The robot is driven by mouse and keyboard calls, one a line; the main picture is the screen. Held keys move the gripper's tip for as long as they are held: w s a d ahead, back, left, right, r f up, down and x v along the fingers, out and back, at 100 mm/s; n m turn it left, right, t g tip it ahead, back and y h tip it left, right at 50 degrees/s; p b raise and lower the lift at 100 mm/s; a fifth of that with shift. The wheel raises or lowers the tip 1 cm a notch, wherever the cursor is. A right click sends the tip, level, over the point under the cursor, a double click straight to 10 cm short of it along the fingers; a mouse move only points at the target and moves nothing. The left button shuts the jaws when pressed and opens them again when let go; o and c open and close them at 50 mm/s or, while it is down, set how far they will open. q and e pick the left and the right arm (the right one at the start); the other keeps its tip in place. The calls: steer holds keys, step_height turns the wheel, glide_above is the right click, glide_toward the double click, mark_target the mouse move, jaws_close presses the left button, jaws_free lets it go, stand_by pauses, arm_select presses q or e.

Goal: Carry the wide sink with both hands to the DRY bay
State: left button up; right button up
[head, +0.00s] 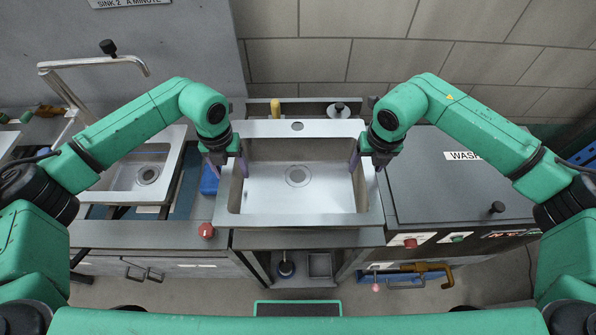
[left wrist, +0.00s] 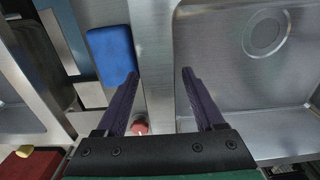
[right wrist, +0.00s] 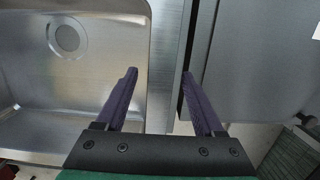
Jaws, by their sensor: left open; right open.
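The wide steel sink (head: 297,222) sits in the middle of the head view, with its drain (head: 297,176) in the basin. My left gripper (head: 228,168) is at the sink's left rim and open. In the left wrist view its fingers (left wrist: 160,85) straddle the sink's left wall (left wrist: 160,45), one on each side. My right gripper (head: 367,165) is at the right rim and open. In the right wrist view its fingers (right wrist: 160,85) straddle the right wall (right wrist: 166,40). I cannot tell whether any finger touches the sink. A WASH label (head: 463,156) shows on the right; no DRY label is readable.
Another sink (head: 135,182) lies at the left with a tap (head: 95,65) behind it. A blue block (left wrist: 110,52) is beside the wide sink's left wall. A grey lid with a knob (head: 450,190) stands close on the right.

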arm_select(q)
steer(key=shift+s, duration=0.15)
arm_select(e)
steer(key=shift+s, duration=0.15)
arm_select(q)
steer(key=shift+r, duration=0.1)
jaws_close()
arm_select(e)
steer(key=shift+r, duration=0.1)
jaws_close()
arm_select(q)
steer(key=shift+r, duration=0.1)
arm_select(e)
steer(key=shift+r, duration=0.1)
stand_by(0.5)
